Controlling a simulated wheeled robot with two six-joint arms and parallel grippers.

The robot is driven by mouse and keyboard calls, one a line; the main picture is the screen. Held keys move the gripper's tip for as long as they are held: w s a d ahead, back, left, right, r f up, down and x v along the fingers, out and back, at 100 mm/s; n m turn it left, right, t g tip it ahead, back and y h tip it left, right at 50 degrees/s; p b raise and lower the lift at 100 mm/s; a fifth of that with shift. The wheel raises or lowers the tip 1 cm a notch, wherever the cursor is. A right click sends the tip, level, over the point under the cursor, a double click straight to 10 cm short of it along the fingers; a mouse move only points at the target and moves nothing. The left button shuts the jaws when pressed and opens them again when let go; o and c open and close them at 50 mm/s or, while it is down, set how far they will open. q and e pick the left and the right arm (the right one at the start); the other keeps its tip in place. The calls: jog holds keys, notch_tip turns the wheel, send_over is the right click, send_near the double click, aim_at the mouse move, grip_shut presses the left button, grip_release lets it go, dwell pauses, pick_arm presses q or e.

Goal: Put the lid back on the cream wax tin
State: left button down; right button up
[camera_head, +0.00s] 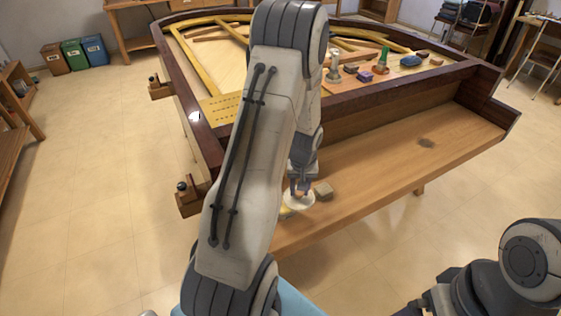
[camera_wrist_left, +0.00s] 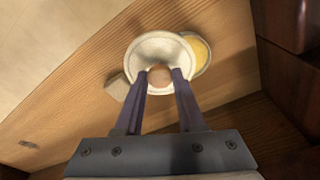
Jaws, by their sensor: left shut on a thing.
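My left gripper (camera_wrist_left: 160,78) is shut on the brown knob of a round, cream-white lid (camera_wrist_left: 145,50). In the left wrist view the lid lies over part of the round tin (camera_wrist_left: 201,52), whose yellow wax shows at the lid's right side. I cannot tell whether the lid touches the tin. In the head view my left gripper (camera_head: 301,191) is low over the wooden ledge, with the lid (camera_head: 299,203) beneath it. A sliver of the yellow tin (camera_head: 286,212) shows at the lid's left; my arm hides some of this area. My right gripper is out of view.
A small grey-beige block (camera_head: 323,191) stands on the wooden ledge (camera_head: 385,180) close beside the lid; it also shows in the left wrist view (camera_wrist_left: 118,87). A dark spot (camera_head: 426,142) marks the ledge farther right. Several small items, including a purple block (camera_head: 365,76), stand inside the piano case.

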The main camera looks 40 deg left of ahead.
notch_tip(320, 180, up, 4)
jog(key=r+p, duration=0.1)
jog(key=p, duration=0.2)
pick_arm(q)
jog(key=s+a+r+n, duration=0.1)
jog(key=a+n, duration=0.2)
jog(key=a, duration=0.2)
jog(key=f+b, duration=0.4)
jog(key=f, duration=0.1)
jog(key=shift+s+a+b, duration=0.15)
jog(key=shift+a+b, duration=0.05)
jog(key=shift+b, duration=0.2)
jog(key=shift+f+b, duration=0.55)
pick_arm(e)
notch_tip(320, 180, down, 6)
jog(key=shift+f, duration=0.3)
pick_arm(q)
jog(key=shift+f+b, duration=0.15)
jog(key=shift+b, duration=0.5)
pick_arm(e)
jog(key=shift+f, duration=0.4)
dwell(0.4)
